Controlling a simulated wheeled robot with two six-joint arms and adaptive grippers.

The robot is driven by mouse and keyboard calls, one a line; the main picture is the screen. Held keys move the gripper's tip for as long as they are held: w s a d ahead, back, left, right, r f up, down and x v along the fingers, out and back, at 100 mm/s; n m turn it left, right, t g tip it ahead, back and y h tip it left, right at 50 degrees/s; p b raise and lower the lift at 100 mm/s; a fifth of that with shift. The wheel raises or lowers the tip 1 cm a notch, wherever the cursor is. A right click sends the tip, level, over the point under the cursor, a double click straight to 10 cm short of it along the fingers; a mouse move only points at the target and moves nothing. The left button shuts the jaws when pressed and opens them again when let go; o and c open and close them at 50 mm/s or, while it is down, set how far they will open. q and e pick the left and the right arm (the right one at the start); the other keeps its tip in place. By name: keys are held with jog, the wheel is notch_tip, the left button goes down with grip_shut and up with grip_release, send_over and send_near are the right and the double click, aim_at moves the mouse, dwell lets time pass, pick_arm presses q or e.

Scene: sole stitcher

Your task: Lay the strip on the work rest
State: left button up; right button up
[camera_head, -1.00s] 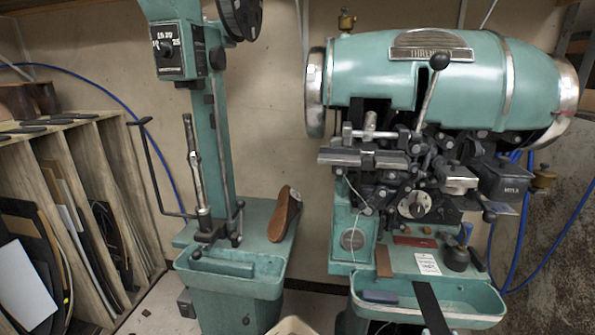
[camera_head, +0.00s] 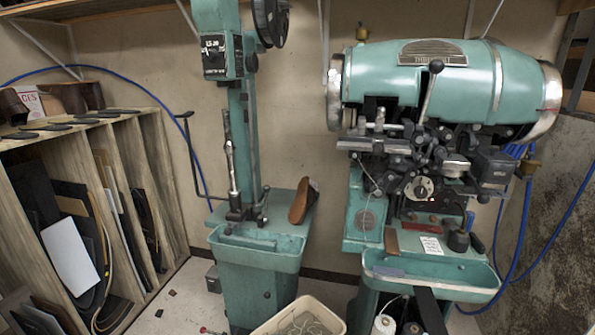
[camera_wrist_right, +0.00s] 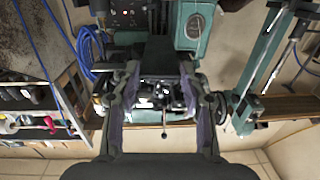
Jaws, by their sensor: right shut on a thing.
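A flat black strip (camera_head: 428,312) rises from the bottom edge of the head view, in front of the machine's green tray. In the right wrist view my right gripper (camera_wrist_right: 159,75) is shut on the dark strip (camera_wrist_right: 160,52), which reaches forward past the fingertips. The right gripper is outside the head view. The work rest (camera_head: 366,144) looks like the flat metal ledge on the front left of the green stitcher (camera_head: 420,80). The strip's end is well below it and apart from it. My left gripper is in neither view.
The tray (camera_head: 475,287) juts out below the stitcher. A second green machine (camera_head: 262,262) with a brown shoe (camera_head: 303,201) stands to its left. A wooden rack (camera_head: 150,150) of sheets is at far left. A bin (camera_head: 335,318) stands on the floor.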

jog(key=w+a+f+n+y, duration=0.2)
jog(key=w+a+f+y, duration=0.15)
jog(key=w+a, duration=0.7)
pick_arm(q)
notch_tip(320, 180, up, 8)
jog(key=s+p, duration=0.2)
jog(key=p, duration=0.6)
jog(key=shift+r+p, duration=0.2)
jog(key=shift+p, duration=0.1)
pick_arm(e)
jog(key=s+a+r, duration=0.1)
jog(key=s+r, duration=0.3)
jog(key=r, duration=0.1)
jog(key=shift+s, duration=0.25)
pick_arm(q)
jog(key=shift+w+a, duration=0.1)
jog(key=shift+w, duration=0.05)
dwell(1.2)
